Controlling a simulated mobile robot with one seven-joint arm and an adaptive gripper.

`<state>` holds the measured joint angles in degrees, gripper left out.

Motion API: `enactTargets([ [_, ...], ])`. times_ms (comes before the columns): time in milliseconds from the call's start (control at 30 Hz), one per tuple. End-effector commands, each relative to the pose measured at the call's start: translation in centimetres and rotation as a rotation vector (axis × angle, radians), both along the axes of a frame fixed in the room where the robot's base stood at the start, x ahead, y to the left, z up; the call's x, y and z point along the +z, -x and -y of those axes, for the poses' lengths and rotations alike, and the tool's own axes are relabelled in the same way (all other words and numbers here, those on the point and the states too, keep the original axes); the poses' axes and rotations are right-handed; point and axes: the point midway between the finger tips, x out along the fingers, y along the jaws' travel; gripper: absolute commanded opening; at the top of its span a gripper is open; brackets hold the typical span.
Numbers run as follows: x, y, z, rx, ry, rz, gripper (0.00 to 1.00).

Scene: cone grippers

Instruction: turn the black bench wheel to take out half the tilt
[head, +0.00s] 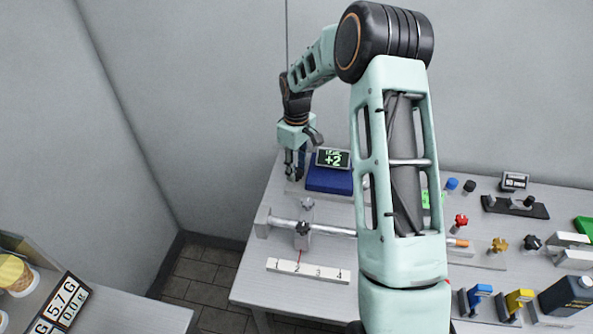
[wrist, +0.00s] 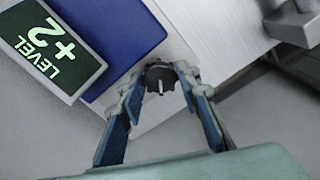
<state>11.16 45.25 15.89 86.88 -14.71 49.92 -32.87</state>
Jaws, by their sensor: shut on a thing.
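My gripper (head: 295,176) points down at the far left corner of the bench, beside the blue block. In the wrist view its two fingers (wrist: 162,73) are shut on the black wheel (wrist: 160,80), one on each side. The wheel has a lobed rim and a pale pin or mark at its middle. In the head view the wheel is mostly hidden by the fingers. A small display (head: 333,158) on the blue block (head: 330,180) reads LEVEL +2, and it also shows in the wrist view (wrist: 50,45).
A metal rod fixture (head: 303,236) and a numbered scale strip (head: 308,271) lie in front. Several coloured knobs, including a red one (head: 461,220) and a black one (head: 533,242), stand to the right. My arm hides the bench's middle. A second table (head: 130,310) stands lower left.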

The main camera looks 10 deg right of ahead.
Motion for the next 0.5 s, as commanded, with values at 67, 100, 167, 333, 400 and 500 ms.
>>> enactTargets([
  [67, -0.07, -0.05, -0.01, -0.027, 0.001, 0.002, 0.07],
  [100, -0.05, -0.04, 0.0, -0.038, 0.0, 0.001, 0.07],
  [167, -0.04, -0.04, -0.01, -0.052, 0.0, 0.001, 0.07],
  [333, 0.01, -0.03, -0.03, -0.069, -0.001, 0.001, 0.07],
  [400, 0.02, -0.02, -0.03, -0.07, -0.001, 0.001, 0.07],
  [500, 0.03, -0.02, -0.03, -0.07, -0.001, 0.001, 0.07],
])
